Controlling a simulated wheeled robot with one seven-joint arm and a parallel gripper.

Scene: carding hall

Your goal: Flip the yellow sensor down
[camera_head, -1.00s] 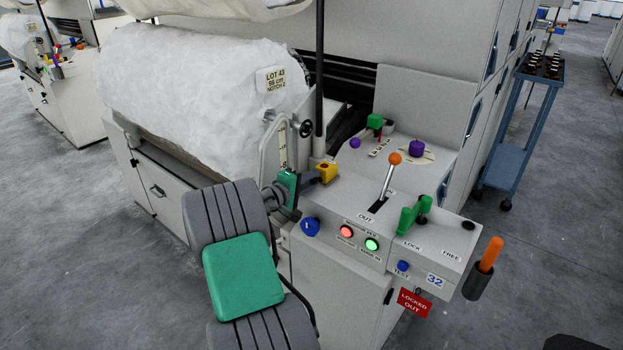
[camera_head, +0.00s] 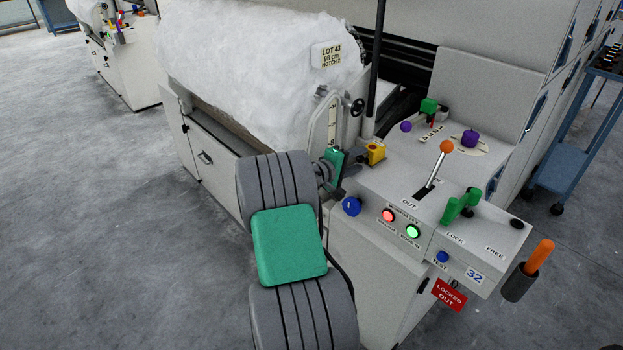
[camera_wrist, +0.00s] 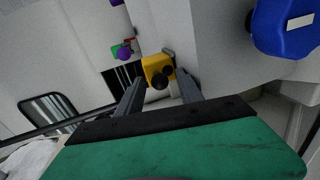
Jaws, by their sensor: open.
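The yellow sensor (camera_head: 376,152) is a small block at the left back edge of the grey control panel, beside the fleece roll. In the wrist view the yellow sensor (camera_wrist: 153,66) shows dark round knobs on its near face. It looks raised, but its exact tilt is hard to tell. My gripper (camera_wrist: 160,80) is open, with its two grey fingers pointing at the sensor, one to each side of it in the picture. I see no contact. In the head view the green body of my gripper (camera_head: 335,160) is just left of the sensor; its fingertips are hard to make out.
A blue knob (camera_head: 351,206) is on the panel's left front, close below my gripper. An orange-tipped lever (camera_head: 445,147), a green handle (camera_head: 462,204) and a purple knob (camera_head: 469,138) stand on the panel. A dark upright post (camera_head: 376,70) rises behind the sensor.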

